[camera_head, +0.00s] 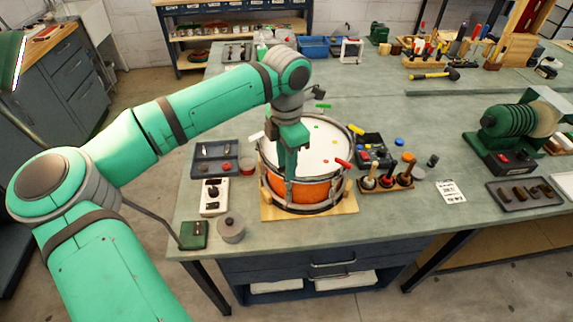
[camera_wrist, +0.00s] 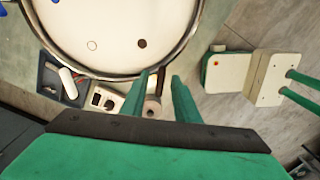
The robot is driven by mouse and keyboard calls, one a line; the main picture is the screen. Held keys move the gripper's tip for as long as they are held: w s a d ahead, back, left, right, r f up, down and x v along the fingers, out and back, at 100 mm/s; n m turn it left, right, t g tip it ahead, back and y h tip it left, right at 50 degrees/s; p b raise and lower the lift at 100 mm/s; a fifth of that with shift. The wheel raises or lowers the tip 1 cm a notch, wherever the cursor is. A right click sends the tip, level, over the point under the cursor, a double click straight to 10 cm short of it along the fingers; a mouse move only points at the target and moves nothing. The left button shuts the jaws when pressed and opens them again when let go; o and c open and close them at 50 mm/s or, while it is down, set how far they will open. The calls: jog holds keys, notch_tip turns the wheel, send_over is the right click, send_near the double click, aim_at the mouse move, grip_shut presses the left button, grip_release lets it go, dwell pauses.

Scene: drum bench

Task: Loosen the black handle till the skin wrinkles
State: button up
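The drum (camera_head: 300,195) has an orange shell, a pale skin (camera_head: 322,150) and a metal rim, and stands on a wooden board. Its rim and skin also show in the wrist view (camera_wrist: 115,25). A white handle (camera_head: 257,136), a red handle (camera_head: 342,163) and a green handle (camera_head: 323,106) stick out around the rim. I cannot make out the black handle clearly; my arm covers part of the front rim. My gripper (camera_head: 289,175) points down at the drum's near side. The skin shows no clear wrinkles.
Left of the drum are a grey tray (camera_head: 215,158), a white switch box (camera_head: 214,197) and a round grey pot (camera_head: 231,228). On the right are a dark parts box (camera_head: 372,149) and a wooden tool rack (camera_head: 386,182). Bench space right of the rack is partly clear.

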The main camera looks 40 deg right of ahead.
notch_tip(320, 180, up, 10)
dwell(0.4)
jog(key=shift+f, duration=0.15)
